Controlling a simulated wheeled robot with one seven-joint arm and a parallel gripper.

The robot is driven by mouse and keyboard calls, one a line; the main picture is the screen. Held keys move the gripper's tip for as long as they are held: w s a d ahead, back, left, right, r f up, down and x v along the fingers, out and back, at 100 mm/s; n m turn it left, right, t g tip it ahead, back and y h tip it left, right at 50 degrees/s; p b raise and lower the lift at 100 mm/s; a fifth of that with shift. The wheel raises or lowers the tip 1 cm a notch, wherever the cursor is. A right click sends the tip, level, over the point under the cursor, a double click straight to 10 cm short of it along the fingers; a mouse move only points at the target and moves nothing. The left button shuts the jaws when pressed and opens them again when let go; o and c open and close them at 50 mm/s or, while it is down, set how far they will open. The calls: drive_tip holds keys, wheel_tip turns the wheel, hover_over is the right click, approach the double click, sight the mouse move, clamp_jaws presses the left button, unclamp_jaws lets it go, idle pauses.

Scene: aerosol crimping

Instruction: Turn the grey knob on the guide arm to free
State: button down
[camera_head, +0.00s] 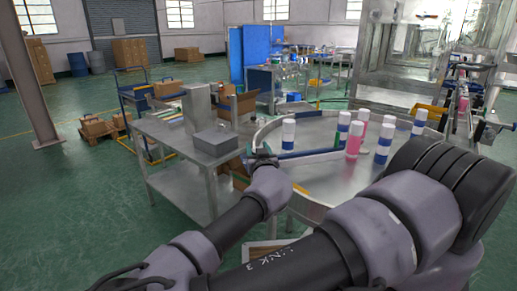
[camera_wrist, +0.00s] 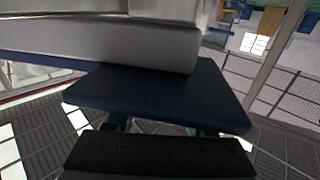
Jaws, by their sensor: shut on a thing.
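The guide arm (camera_head: 312,155) is a pale bar with a blue strip along the near left part of the round steel table. My gripper (camera_head: 264,152) is at its left end, with its teal fingertips close around that end. In the wrist view, my gripper (camera_wrist: 158,128) is at the bottom and its teal fingers run under a dark blue slab (camera_wrist: 165,92), seemingly part of the guide arm. My gripper is shut on what I take to be the grey knob. The knob is hidden behind the slab and fingers, so its setting cannot be told.
The round table (camera_head: 320,185) carries several white-capped cans with blue or pink bodies, such as a pink can (camera_head: 354,139). A steel bench (camera_head: 170,140) with a grey box (camera_head: 214,142) stands left of my gripper. A glazed machine (camera_head: 405,55) stands behind.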

drive_tip(key=shift+a+f+n+y, duration=0.15)
drive_tip(key=shift+n+y, duration=0.25)
drive_tip(key=shift+y, duration=0.2)
drive_tip(key=shift+c, duration=1.3)
unclamp_jaws()
